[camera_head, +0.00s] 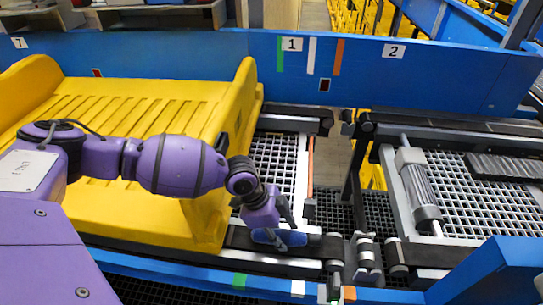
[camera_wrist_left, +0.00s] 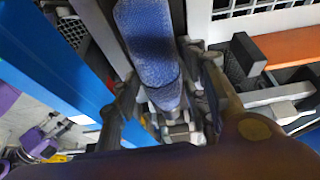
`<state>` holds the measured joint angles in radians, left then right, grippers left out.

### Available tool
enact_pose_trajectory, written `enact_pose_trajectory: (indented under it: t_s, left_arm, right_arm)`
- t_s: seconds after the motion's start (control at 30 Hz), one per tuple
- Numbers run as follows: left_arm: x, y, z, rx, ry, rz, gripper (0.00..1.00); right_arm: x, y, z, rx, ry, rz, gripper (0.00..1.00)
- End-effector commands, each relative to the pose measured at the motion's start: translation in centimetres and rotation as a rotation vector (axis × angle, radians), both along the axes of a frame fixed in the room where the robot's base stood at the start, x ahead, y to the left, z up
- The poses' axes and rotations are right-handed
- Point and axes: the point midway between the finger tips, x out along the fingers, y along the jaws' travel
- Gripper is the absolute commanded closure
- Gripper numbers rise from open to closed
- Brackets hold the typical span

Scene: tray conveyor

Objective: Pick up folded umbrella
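The folded umbrella (camera_head: 285,238) is a short blue fabric bundle. In the head view it lies on the dark belt at the conveyor's near edge, beside the yellow tray, partly hidden by my gripper. In the left wrist view the umbrella (camera_wrist_left: 152,45) runs from the top edge down between the fingers. My left gripper (camera_head: 281,224) points down over it. In the left wrist view my left gripper (camera_wrist_left: 165,88) is open, with one finger on each side of the umbrella and a gap at least on the left side. My right gripper is not in view.
A large yellow tray (camera_head: 232,125) stands on the conveyor under my left arm. A blue rail (camera_head: 180,58) runs behind and another blue rail (camera_head: 205,276) in front. A grey roller (camera_head: 420,190) and black mesh lie to the right. An orange strip (camera_wrist_left: 297,47) shows in the wrist view.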

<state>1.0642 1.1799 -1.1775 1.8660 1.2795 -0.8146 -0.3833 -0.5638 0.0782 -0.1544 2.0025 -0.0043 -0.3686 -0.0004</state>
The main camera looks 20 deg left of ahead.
Motion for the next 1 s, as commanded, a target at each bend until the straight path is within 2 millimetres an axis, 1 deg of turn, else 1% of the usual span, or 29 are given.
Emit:
enact_pose_trajectory:
  t_s: [0.03, 0.2, 0.23, 0.27, 0.47, 0.57, 0.67, 0.9, 1.0]
  left_arm:
    - [0.1, 0.0, 0.2, 0.0, -0.003, -0.001, 0.7]
    - [0.1, 0.0, 0.2, 0.0, -0.003, -0.001, 0.92]
    - [0.1, 0.0, 0.2, 0.0, -0.003, -0.001, 0.96]
    - [0.2, -0.1, 0.2, -0.001, -0.004, -0.001, 0.98]
    - [0.2, -0.1, 0.3, -0.001, -0.004, -0.001, 0.98]
    - [0.3, -0.1, 1.0, -0.002, -0.007, -0.001, 0.98]
    - [0.3, 0.0, 2.6, -0.001, -0.009, -0.001, 0.98]
    - [0.3, 0.0, 7.5, -0.001, -0.008, -0.002, 0.98]
    - [0.2, -0.1, 8.9, -0.001, -0.006, 0.0, 0.98]
  right_arm:
    - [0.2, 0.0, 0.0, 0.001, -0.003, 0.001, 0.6]
    - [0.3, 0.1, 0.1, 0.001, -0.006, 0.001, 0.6]
    - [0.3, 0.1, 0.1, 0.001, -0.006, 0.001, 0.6]
    - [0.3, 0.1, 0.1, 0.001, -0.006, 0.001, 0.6]
    - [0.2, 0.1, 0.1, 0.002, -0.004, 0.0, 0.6]
    - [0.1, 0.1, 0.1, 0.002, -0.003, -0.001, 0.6]
    - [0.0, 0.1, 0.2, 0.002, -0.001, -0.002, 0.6]
    - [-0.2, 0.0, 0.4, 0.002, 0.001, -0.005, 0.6]
    - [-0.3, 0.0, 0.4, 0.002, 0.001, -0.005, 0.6]
